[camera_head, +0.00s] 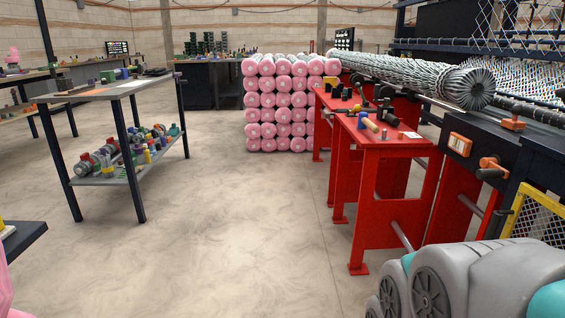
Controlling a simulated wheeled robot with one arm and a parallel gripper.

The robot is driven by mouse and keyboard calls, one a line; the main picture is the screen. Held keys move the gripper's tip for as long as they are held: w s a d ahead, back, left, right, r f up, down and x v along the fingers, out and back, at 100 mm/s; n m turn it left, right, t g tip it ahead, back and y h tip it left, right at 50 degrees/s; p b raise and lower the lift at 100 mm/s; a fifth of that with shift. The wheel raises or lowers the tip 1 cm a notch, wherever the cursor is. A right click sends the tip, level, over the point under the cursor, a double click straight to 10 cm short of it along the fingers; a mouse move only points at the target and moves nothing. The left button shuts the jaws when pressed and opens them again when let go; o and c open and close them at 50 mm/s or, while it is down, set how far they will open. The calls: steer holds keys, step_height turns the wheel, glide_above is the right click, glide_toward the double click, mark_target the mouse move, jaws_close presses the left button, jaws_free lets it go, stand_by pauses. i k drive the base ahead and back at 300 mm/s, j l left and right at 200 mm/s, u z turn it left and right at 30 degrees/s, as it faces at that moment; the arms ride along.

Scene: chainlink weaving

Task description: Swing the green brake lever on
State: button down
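I cannot make out a green brake lever in the head view. On the right stands the red and dark weaving machine, with a dark panel (475,160) on its near end. The panel carries an orange-framed switch box (460,144). An orange handle with a dark grip (491,167) sticks out beside it, and another orange piece (512,123) sits above. My gripper is not in view. A grey and teal rounded body at the lower right hides part of the machine's lower end.
A red bench (398,146) with small tools stands along the machine. A large roll of wire mesh (440,82) lies above it. Pink-ended rolls (285,100) are stacked at the back. A two-level table (110,88) stands left. Open concrete floor (225,235) lies between.

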mark_target(358, 86)
steer(key=i+u, duration=0.2)
steer(key=i, duration=0.45)
steer(key=i+u, duration=0.2)
steer(key=i, duration=0.5)
steer(key=i+l+u, duration=0.25)
steer(key=i, duration=0.4)
steer(key=i+z, duration=0.3)
steer(key=i, duration=0.15)
steer(key=i+j+z, duration=0.1)
steer(key=i+z, duration=0.2)
steer(key=i, duration=0.15)
steer(key=i+j+z, duration=0.15)
steer(key=i+z, duration=0.15)
steer(key=i, duration=0.15)
